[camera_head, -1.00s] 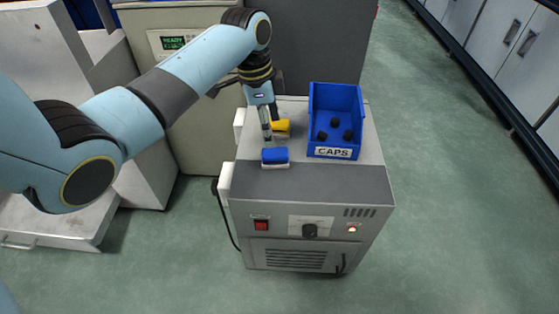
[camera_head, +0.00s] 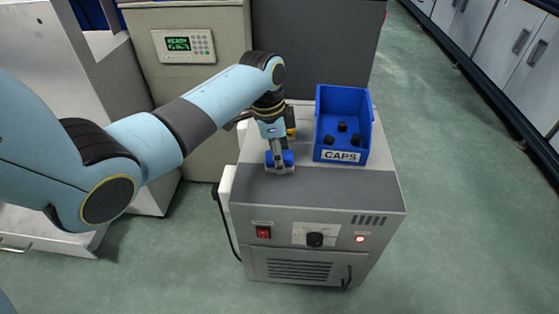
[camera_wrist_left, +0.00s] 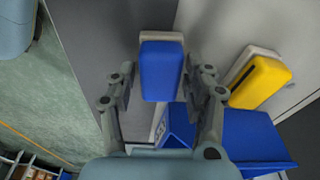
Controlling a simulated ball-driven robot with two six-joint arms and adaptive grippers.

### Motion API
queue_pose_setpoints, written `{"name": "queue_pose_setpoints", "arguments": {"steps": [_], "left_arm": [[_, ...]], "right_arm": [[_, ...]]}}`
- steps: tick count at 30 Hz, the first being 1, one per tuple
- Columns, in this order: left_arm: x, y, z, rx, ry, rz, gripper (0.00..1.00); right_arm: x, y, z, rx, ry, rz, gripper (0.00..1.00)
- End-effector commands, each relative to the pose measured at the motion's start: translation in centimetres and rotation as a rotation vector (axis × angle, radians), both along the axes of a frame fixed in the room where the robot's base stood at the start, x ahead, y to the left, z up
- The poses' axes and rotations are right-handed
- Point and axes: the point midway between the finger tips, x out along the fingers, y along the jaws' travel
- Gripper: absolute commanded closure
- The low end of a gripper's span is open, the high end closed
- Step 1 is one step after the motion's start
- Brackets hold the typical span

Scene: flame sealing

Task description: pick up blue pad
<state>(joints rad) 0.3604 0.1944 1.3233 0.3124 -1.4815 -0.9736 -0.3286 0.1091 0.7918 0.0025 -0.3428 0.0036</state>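The blue pad (camera_head: 280,159) has a pale base and rests on top of the grey machine, at the left of its dark front strip. My left gripper (camera_head: 279,168) is right over it and partly hides it in the head view. In the left wrist view the blue pad (camera_wrist_left: 161,70) lies between the two open fingers of my left gripper (camera_wrist_left: 160,90), with small gaps on either side. My right gripper is not in view.
A yellow pad (camera_wrist_left: 262,80) lies beside the blue one. The blue CAPS bin (camera_head: 341,157) with several dark caps stands close on the right. The grey machine (camera_head: 320,190) has a red switch and a knob in front.

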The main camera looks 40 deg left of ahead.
Motion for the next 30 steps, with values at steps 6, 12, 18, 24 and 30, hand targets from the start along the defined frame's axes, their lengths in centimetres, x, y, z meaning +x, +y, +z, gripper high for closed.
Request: {"name": "queue_pose_setpoints", "arguments": {"steps": [6, 12, 18, 24, 30], "left_arm": [[0.0, 0.0, 0.0, 0.0, 0.0, 0.0, 0.8], [0.0, 0.0, 0.0, 0.0, 0.0, 0.0, 0.94], [0.0, 0.0, 0.3, 0.001, -0.001, 0.0, 0.94], [0.1, 0.0, 2.5, 0.0, -0.004, 0.0, 0.94], [0.4, -2.1, 5.6, -0.006, -0.005, -0.002, 0.94]], "right_arm": [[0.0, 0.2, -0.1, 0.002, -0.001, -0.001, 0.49], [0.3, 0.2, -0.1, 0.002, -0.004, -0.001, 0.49], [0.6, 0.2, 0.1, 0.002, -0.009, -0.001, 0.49], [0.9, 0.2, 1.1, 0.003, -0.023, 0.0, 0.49], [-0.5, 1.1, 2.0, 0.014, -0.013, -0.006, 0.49]]}}
